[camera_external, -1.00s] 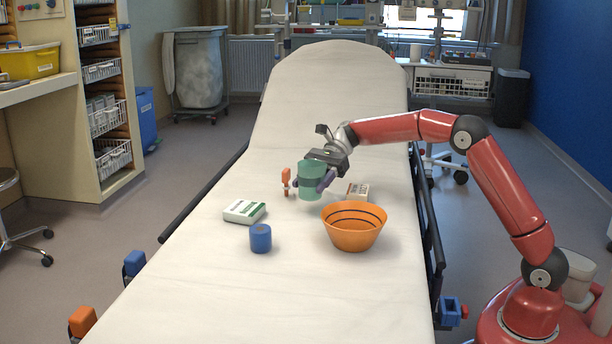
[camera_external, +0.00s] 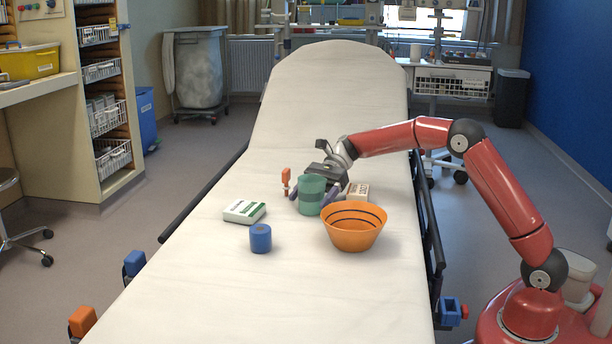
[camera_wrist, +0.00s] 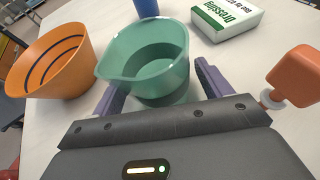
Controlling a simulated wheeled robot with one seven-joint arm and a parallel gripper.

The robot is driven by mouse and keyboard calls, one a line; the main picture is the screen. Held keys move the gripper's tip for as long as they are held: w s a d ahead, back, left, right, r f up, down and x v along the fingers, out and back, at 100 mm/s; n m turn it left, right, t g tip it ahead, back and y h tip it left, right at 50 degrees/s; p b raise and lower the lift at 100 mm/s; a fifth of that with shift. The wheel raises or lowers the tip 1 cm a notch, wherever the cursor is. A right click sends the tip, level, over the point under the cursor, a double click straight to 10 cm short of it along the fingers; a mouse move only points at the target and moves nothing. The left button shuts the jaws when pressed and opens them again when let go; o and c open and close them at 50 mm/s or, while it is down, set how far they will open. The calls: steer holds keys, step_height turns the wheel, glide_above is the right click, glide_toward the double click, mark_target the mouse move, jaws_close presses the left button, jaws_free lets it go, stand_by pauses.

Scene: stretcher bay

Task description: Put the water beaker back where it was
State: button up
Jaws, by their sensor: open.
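The green translucent water beaker (camera_external: 311,196) stands upright on the white stretcher, just left of the orange bowl. It also shows in the wrist view (camera_wrist: 150,52), with a spout at its rim and a darker level inside. My gripper (camera_external: 320,192) is low behind the beaker. In the wrist view my gripper (camera_wrist: 160,95) has its two purple fingers apart, one on each side of the beaker. A gap shows on the right side; whether the left finger touches I cannot tell.
An orange bowl (camera_external: 353,228) stands close to the right. A small box (camera_external: 357,191) lies behind it. A white and green dressing box (camera_external: 244,212) and a blue cylinder (camera_external: 260,239) are to the left. An orange-topped item (camera_external: 286,182) stands just behind left. The stretcher front is clear.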

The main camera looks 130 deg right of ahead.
steer(key=shift+r, duration=0.15)
steer(key=v, duration=1.2)
steer(key=shift+p, duration=0.35)
